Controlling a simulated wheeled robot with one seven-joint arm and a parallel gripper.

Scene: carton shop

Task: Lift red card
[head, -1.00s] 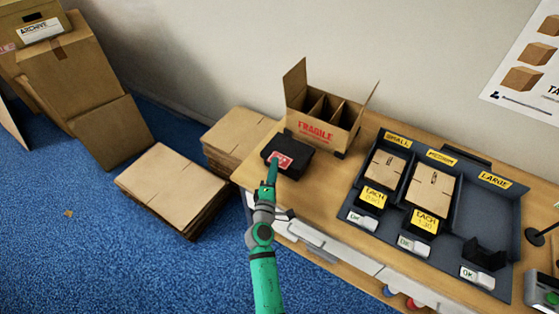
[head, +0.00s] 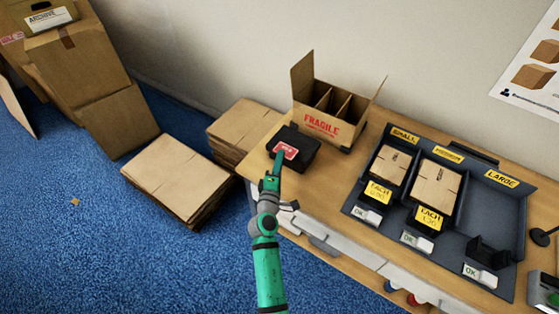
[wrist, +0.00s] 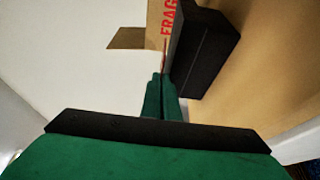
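The red card (head: 285,151) with white marks shows at the front of a black box-like holder (head: 301,142) on the wooden bench. My gripper (head: 278,155) is at the card's left edge, covering part of it. In the wrist view the green fingertips (wrist: 161,88) are nearly together, with the thin edge of the card (wrist: 164,60) running up from between them. The black holder (wrist: 208,50) stands just right of the fingers there. I cannot tell whether the card still touches the holder.
An open divided carton marked FRAGILE (head: 330,122) stands just behind the holder. A dark tray (head: 475,212) with SMALL, MEDIUM and LARGE bays fills the bench to the right. Flat cardboard stacks (head: 175,175) lie to the left. A little bench is bare around the holder.

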